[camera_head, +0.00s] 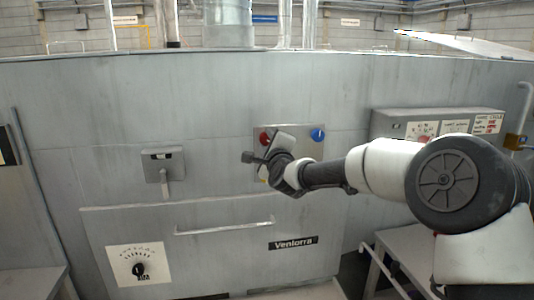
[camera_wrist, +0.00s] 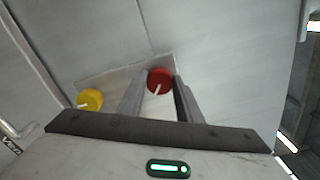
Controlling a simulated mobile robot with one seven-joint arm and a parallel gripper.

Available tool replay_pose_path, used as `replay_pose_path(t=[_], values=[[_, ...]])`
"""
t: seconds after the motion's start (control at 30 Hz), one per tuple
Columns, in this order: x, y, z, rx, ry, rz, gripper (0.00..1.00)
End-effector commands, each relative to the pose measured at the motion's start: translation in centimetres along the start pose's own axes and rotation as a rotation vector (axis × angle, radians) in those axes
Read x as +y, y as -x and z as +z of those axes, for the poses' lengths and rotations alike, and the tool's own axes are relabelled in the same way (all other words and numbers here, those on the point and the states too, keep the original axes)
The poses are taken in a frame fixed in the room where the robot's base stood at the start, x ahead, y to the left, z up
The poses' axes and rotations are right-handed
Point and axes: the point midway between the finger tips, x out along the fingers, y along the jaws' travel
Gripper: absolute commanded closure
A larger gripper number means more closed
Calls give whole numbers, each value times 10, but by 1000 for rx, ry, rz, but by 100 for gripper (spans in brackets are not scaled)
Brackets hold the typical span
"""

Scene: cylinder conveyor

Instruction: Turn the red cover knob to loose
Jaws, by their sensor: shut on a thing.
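The red cover knob (camera_wrist: 160,80) is a round red knob with a white pointer line, on a metal plate (camera_wrist: 110,76) on the machine's front. In the wrist view my gripper (camera_wrist: 161,88) has one finger on each side of it and is shut on it. In the head view the red knob (camera_head: 264,138) shows at the plate's upper left, partly hidden by my gripper (camera_head: 251,158). The white line points down and slightly left in the wrist view.
A blue knob (camera_head: 318,134) sits right of the red one. A yellow knob (camera_wrist: 90,99) is on the same plate. A lever (camera_head: 165,170) is at left, a black dial (camera_head: 138,269) at lower left, and a control box (camera_head: 440,124) at right. A handle bar (camera_head: 225,228) runs below.

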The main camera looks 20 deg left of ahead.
Motion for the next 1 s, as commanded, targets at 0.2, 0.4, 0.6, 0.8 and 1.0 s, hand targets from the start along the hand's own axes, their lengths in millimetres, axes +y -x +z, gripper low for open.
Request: replay_pose_path(t=[0.2,0.4,0.6,0.8,1.0], values=[[4,0,0,-2,206,-2,90],[4,0,0,-2,396,-1,90],[4,0,0,-2,586,-1,90],[4,0,0,-2,775,-1,90],[4,0,0,-2,966,-1,90]])
